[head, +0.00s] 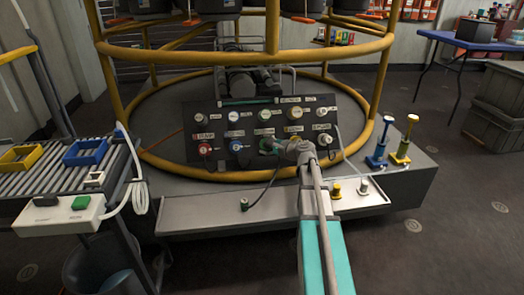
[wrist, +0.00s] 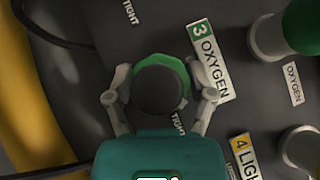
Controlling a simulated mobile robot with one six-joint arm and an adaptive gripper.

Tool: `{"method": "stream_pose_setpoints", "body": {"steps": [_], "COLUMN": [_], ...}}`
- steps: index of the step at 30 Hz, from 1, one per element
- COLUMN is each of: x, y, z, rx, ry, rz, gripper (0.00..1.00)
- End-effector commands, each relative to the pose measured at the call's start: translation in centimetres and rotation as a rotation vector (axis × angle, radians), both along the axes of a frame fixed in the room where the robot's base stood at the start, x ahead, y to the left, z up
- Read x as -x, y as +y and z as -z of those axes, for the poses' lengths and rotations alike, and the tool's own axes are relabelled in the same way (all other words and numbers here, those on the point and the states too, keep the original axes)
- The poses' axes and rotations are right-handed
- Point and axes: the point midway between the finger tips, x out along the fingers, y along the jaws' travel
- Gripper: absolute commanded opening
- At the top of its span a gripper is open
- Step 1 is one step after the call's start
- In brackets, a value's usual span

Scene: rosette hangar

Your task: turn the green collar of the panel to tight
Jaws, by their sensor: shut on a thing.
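The green collar (wrist: 166,61) with a dark round middle sits on the dark panel (wrist: 100,30), beside a label reading 3 OXYGEN (wrist: 211,60). My gripper (wrist: 161,86) has one finger on each side of the collar and is shut on it. Any mark on the collar is not visible.
Other labelled fittings sit close by, including a red one (head: 205,149) and a blue one (head: 236,145). Yellow rails (head: 250,58) surround the panel. Blue and yellow posts (head: 404,140) stand at the right.

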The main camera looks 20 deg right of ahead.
Motion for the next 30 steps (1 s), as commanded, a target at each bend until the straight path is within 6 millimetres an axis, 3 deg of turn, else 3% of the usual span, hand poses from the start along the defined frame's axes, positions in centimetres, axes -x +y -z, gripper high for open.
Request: {"method": "stream_pose_setpoints", "body": {"steps": [21, 22, 26, 30], "x": [-0.33, -0.34, -0.27, -0.18], "y": [-0.61, -0.63, -0.56, -0.45], "z": [-0.18, -0.18, -0.16, -0.13], "rx": [-0.088, -0.088, -0.087, -0.087], "ry": [-0.029, -0.029, -0.028, -0.027], "rz": [0.071, 0.071, 0.071, 0.069], "gripper": [0.23, 0.74, 0.98, 1.00]}}
